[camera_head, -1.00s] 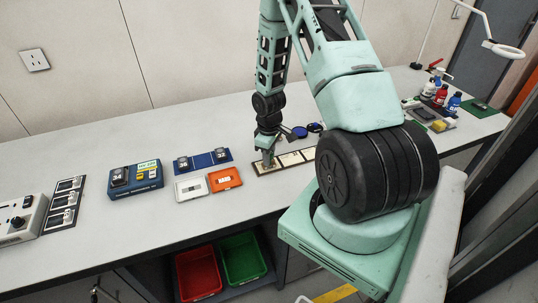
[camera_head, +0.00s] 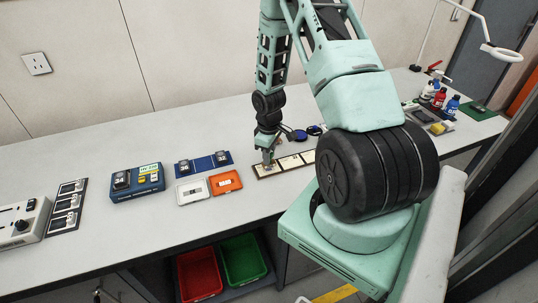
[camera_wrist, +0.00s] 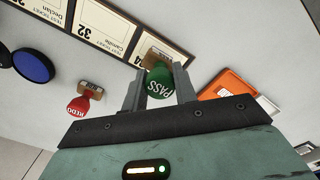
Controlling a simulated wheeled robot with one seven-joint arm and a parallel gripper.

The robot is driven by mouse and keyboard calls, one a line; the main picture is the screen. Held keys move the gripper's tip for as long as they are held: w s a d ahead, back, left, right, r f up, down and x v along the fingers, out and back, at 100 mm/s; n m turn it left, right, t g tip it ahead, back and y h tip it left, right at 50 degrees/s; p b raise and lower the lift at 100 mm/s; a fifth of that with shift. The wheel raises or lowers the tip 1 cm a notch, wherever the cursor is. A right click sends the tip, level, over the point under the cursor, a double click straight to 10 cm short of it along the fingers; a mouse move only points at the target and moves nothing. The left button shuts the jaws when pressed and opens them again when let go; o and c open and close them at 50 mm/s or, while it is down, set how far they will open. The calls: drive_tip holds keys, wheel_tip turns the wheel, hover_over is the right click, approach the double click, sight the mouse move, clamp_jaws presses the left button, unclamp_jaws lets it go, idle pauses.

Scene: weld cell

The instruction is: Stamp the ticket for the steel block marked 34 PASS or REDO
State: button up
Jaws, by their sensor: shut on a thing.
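My gripper (camera_wrist: 158,88) is shut on the green PASS stamp (camera_wrist: 159,84), gripping its round handle. The stamp's wooden base is at the end ticket of the strip, where part of a 4 shows; the rest of that ticket is hidden. I cannot tell whether the base touches the paper. The neighbouring ticket (camera_wrist: 105,27) reads 32. In the head view my gripper (camera_head: 268,160) is at the left end of the ticket strip (camera_head: 292,162). The steel block marked 34 (camera_head: 122,180) sits on a blue tester (camera_head: 149,180).
Ink pads (camera_wrist: 33,66) lie beyond the strip. An orange tray (camera_head: 225,181) and a white tray (camera_head: 191,190) lie left of the strip, before a blue mat (camera_head: 203,162) with two blocks. Bottles (camera_head: 439,97) stand far right. Red and green bins sit below the bench.

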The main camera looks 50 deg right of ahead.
drive_tip(key=shift+r+p, duration=1.8)
drive_tip(key=shift+r, duration=0.7)
drive_tip(key=shift+w+f, duration=0.1)
drive_tip(key=shift+f, duration=0.05)
